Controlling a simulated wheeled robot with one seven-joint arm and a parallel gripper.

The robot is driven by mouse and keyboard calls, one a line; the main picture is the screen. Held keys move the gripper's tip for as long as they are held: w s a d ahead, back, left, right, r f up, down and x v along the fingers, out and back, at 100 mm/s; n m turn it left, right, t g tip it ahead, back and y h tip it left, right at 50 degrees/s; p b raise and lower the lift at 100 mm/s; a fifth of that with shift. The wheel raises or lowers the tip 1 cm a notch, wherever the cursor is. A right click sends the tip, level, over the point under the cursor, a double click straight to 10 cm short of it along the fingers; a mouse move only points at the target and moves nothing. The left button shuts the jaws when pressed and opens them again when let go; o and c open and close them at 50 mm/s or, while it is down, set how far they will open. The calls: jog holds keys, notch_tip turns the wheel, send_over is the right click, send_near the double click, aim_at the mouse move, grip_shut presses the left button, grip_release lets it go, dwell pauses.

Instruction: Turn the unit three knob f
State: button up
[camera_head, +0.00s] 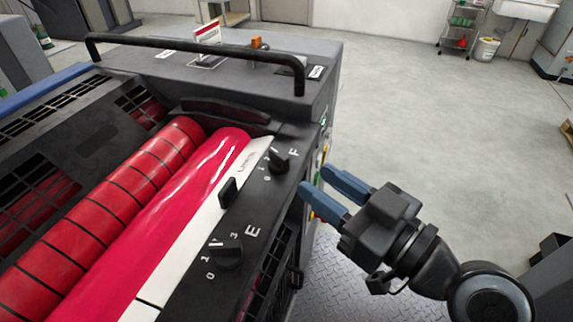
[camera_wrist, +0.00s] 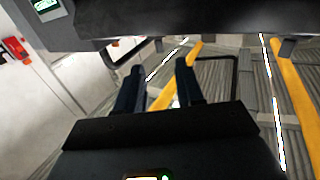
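The knob F (camera_head: 278,161) is a black dial on the dark panel at the far right end of the ink unit, beside a white letter F and small numbers. My gripper (camera_head: 324,182) is to the right of knob F, apart from it, just off the panel's right edge. Its two blue fingers are spread with a gap and hold nothing. In the wrist view the gripper (camera_wrist: 160,90) shows two dark fingers apart with floor between them. Knob F cannot be made out in the wrist view.
Knob E (camera_head: 226,252) sits nearer on the same panel, with a black lever (camera_head: 228,191) between the knobs. Red ink rollers (camera_head: 150,165) lie to the left. A black handrail (camera_head: 200,48) crosses the back. Open floor (camera_head: 420,120) lies to the right.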

aim_at(287, 159)
jog(key=shift+p+x, duration=1)
jog(key=shift+x, duration=2.95)
jog(key=shift+c, duration=0.5)
grip_shut()
